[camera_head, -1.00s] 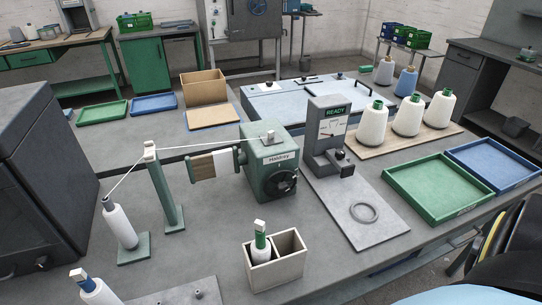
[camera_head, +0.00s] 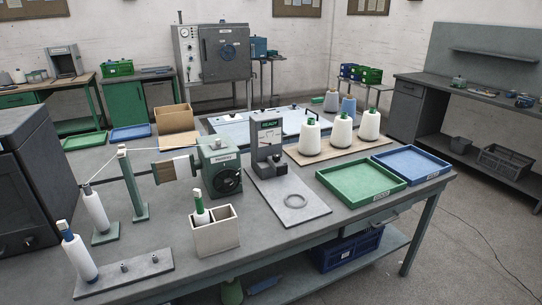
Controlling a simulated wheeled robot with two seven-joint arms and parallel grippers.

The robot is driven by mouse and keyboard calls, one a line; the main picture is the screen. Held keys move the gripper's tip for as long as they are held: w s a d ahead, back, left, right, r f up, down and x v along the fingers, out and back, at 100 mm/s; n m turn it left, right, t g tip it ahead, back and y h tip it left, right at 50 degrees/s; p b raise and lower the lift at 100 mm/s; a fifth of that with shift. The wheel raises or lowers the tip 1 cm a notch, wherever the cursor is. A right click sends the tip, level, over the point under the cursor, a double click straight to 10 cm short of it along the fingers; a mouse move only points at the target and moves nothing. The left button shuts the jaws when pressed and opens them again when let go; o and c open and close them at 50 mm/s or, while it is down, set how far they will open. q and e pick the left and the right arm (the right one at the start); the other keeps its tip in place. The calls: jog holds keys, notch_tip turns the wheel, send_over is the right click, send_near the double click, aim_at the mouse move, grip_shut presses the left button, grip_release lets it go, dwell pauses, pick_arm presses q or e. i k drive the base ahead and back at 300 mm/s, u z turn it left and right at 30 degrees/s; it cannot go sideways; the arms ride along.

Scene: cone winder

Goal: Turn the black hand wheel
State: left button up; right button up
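The black hand wheel (camera_head: 228,181) is on the front face of the green winder box (camera_head: 218,157), left of centre on the grey workbench. A paler knob or handle shows on its face, but it is too small to read its angle. Neither of my grippers is in view, and nothing touches the wheel.
A beige two-compartment box (camera_head: 216,238) stands in front of the winder. A grey gauge stand marked READY (camera_head: 268,140) is to its right. Green (camera_head: 361,184) and blue (camera_head: 411,163) trays lie at the right. A dark cabinet (camera_head: 25,180) stands at the left.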

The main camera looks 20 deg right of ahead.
aim_at(228, 184)
jog(key=z, duration=0.2)
jog(key=k, duration=0.2)
jog(key=u, duration=0.7)
jog(key=i, duration=1.65)
jog(key=z, duration=0.55)
jog(key=k, duration=0.5)
jog(key=u, duration=2.65)
jog(key=k, duration=1.5)
jog(key=z, duration=0.2)
